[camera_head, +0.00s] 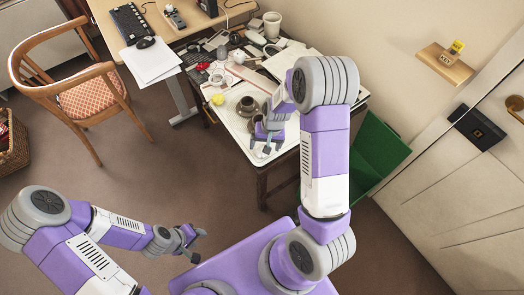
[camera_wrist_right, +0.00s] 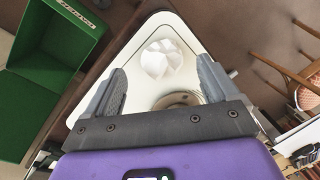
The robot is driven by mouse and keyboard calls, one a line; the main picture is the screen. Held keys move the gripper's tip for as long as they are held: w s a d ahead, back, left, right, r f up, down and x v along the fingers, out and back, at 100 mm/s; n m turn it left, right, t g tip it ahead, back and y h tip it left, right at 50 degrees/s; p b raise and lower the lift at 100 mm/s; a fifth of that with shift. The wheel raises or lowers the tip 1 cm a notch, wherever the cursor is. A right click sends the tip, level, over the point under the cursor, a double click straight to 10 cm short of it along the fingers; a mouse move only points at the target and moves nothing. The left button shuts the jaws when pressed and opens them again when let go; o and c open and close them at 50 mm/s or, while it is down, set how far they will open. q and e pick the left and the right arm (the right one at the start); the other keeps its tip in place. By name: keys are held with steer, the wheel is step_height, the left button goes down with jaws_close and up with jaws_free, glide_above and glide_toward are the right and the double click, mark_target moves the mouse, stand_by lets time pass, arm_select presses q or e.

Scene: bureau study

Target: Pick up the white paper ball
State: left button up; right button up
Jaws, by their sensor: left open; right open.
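The white paper ball (camera_wrist_right: 161,58) is crumpled and lies on a pale tray (camera_wrist_right: 140,95) near its corner. In the right wrist view it shows between and just beyond the fingertips of my right gripper (camera_wrist_right: 162,74), which is open and empty. In the head view my right gripper (camera_head: 262,142) hangs over the front part of the tray (camera_head: 233,121); I cannot make out the ball there, as the gripper and arm cover that area. My left gripper (camera_head: 195,244) is open and empty, low over the floor, away from the desk.
A brown cup (camera_head: 247,106) stands on the tray close to my right gripper, with a yellow ball (camera_head: 217,99) to its left. Papers and small items crowd the desk behind. A green box (camera_head: 379,151) stands right of the desk. A wooden chair (camera_head: 83,98) is at left.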

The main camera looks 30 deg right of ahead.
steer(key=f, duration=0.2)
steer(key=f+b, duration=0.1)
steer(key=f, duration=0.1)
steer(key=shift+w+a, duration=0.25)
steer(key=shift+w, duration=0.15)
steer(key=shift+r, duration=0.1)
steer(key=c, duration=1.1)
